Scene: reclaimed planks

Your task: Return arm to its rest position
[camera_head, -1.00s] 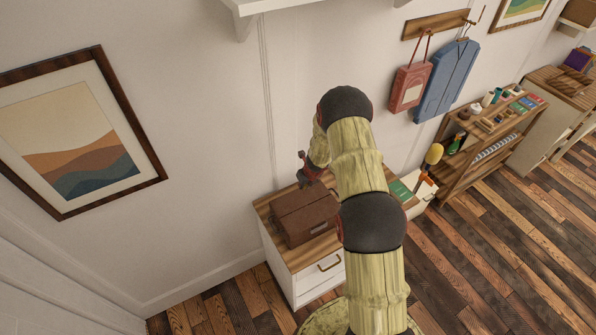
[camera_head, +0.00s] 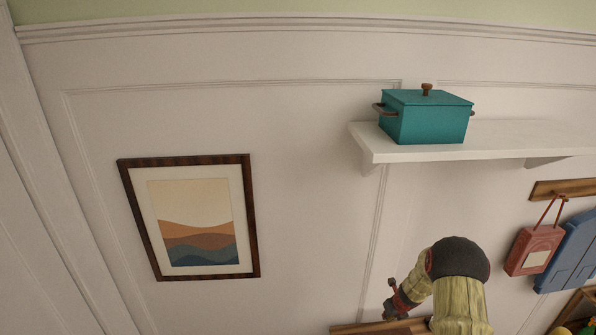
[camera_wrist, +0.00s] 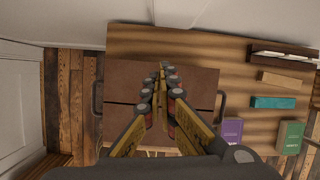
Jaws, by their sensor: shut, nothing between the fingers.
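My gripper (camera_wrist: 162,78) is shut and empty in the wrist view, its fingertips together over a brown box (camera_wrist: 118,85) with dark side handles. The box sits on a wooden cabinet top (camera_wrist: 225,50). In the head view my gripper (camera_head: 392,311) shows small at the bottom, beside my bent arm. Only a sliver of the cabinet top (camera_head: 350,328) shows there, and most of the box is out of that view.
A white wall shelf (camera_head: 500,140) holds a teal lidded box (camera_head: 425,120) above my arm. A framed picture (camera_head: 195,218) hangs left; red (camera_head: 533,250) and blue (camera_head: 570,250) bags hang right. Purple (camera_wrist: 230,132) and green (camera_wrist: 290,137) items lie on the cabinet top.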

